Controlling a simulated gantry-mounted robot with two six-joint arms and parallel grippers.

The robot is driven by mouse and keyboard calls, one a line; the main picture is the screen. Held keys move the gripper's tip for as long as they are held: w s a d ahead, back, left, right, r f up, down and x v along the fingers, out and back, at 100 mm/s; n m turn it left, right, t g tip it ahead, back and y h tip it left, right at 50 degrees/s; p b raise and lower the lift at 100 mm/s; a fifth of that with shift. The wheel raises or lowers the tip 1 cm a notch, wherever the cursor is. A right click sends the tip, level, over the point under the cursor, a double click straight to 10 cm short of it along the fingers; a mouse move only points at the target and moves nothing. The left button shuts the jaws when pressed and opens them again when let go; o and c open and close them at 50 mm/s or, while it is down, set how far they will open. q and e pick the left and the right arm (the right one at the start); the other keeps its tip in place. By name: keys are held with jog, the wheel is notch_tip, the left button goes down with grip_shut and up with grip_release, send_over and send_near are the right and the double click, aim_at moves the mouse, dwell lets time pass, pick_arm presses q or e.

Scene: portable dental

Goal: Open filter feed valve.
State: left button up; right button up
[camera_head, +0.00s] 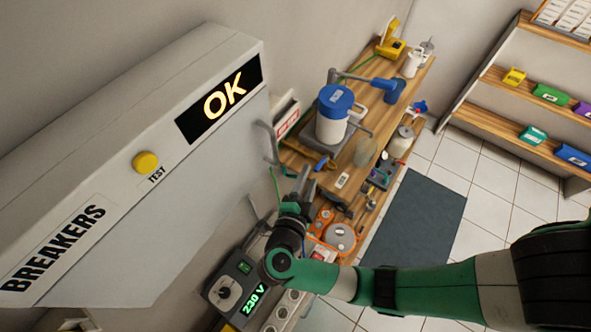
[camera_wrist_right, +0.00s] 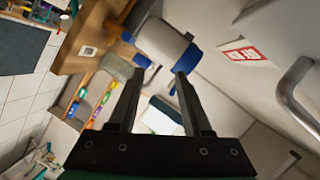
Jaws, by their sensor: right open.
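A white canister with a blue lid (camera_head: 337,101), likely the filter, stands on the wooden bench. A grey pipe behind it leads to a blue fitting (camera_head: 388,89). I cannot tell which part is the feed valve. My right gripper (camera_head: 306,180) is open and empty, in front of the canister and apart from it, beside the breaker cabinet. In the right wrist view the open fingers (camera_wrist_right: 160,75) point towards the canister (camera_wrist_right: 164,42), with small blue parts beside it. My left gripper is not in view.
The breaker cabinet (camera_head: 140,215) with its lit OK sign fills the left, with a metal handle (camera_head: 268,143) on its side. An orange-rimmed device (camera_head: 340,237) and a 230 V unit (camera_head: 232,292) sit below the gripper. Small items crowd the bench; the floor mat (camera_head: 415,222) is clear.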

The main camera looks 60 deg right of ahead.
jog(key=n+b, duration=0.1)
jog(key=b, duration=0.1)
send_near(319, 166)
jog(key=a+f, duration=0.1)
jog(key=shift+t, duration=0.3)
jog(key=x, duration=0.3)
jog(key=b+x, duration=0.1)
jog(key=x, duration=0.3)
jog(key=b+x, duration=0.1)
jog(key=x, duration=0.2)
jog(key=shift+s+d, duration=0.3)
jog(key=shift+w+d, duration=0.1)
jog(key=shift+d, duration=0.2)
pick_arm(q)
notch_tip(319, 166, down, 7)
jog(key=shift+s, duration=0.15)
pick_arm(e)
jog(key=shift+r, duration=0.1)
grip_shut()
